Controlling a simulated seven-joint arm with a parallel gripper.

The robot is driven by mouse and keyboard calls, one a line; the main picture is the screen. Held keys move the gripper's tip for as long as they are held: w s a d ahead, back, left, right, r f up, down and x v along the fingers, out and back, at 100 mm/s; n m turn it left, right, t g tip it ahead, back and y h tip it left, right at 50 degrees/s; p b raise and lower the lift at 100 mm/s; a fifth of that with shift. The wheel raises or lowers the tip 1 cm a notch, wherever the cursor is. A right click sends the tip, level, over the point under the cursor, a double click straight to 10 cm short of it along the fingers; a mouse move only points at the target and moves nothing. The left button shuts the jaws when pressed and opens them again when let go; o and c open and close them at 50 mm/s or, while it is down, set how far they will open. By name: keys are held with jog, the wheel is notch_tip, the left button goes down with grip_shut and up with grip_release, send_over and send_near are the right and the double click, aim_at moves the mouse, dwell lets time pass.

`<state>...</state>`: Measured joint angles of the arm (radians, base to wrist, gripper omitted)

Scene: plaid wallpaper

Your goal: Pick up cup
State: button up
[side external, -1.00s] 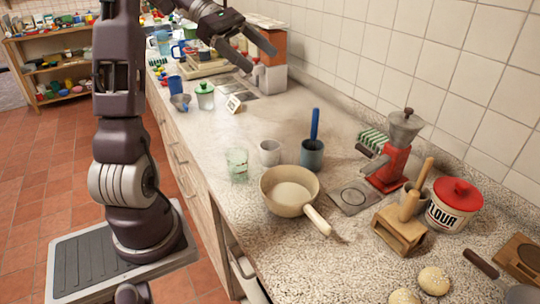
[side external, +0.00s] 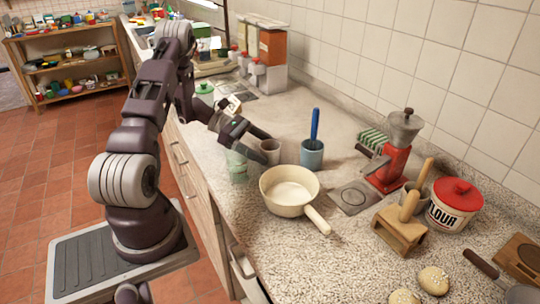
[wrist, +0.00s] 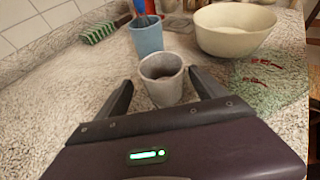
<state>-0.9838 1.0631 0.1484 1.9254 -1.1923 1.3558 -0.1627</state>
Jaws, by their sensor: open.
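A small grey cup (side external: 270,152) stands upright on the counter, left of the cream pan, partly covered by my gripper in the side view. My gripper (side external: 259,147) is open and low over the counter at the cup. In the wrist view the same cup (wrist: 161,84) shows ahead between the two spread fingers of my gripper (wrist: 158,80). A gap shows on both sides of the cup, and its inside looks empty.
A blue cup (side external: 312,155) with a blue-handled tool stands right of the cup. A cream pan (side external: 289,188) is in front, its handle pointing front right. A red grinder (side external: 388,165) stands farther right.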

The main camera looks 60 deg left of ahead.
aim_at(279, 156)
jog(key=x, duration=0.5)
jog(key=shift+s+d+r, duration=0.1)
jog(key=shift+d+r, duration=0.2)
jog(key=shift+d, duration=0.1)
jog(key=shift+r, duration=0.1)
jog(key=c, duration=1.5)
